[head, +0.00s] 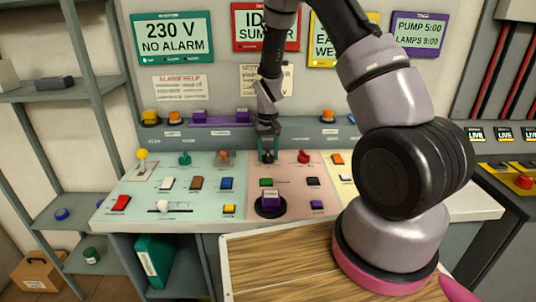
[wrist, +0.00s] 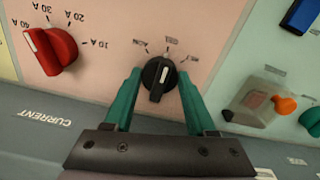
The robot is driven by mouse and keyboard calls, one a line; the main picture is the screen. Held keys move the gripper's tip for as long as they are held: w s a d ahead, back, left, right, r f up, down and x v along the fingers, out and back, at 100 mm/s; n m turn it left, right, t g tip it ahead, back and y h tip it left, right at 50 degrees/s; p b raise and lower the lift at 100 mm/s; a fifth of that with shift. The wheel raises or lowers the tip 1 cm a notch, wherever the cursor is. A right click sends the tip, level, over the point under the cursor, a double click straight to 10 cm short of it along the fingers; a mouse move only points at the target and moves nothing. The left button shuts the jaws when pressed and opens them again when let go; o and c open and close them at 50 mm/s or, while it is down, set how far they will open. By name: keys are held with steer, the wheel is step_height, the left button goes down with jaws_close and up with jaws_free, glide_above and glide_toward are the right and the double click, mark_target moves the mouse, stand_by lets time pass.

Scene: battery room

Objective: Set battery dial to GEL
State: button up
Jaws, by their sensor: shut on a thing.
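The battery dial (wrist: 159,80) is a black round knob with a white pointer line on the pink panel, in the middle of the wrist view. Three small labels lie in an arc above it there, upside down and too blurred to read surely. The white line points up, roughly toward the middle label. My gripper (wrist: 160,76) has its two teal fingers on either side of the knob, shut on it.
A red current dial (wrist: 50,50) is beside the knob; it also shows in the head view (head: 304,156). A purple button (head: 270,201) stands in front. Wall signs hang behind.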

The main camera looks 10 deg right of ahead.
mark_target(268, 152)
stand_by(0.3)
steer(key=o, duration=1.4)
steer(key=shift+r, duration=0.1)
step_height(268, 152, up, 11)
steer(key=shift+f, duration=0.15)
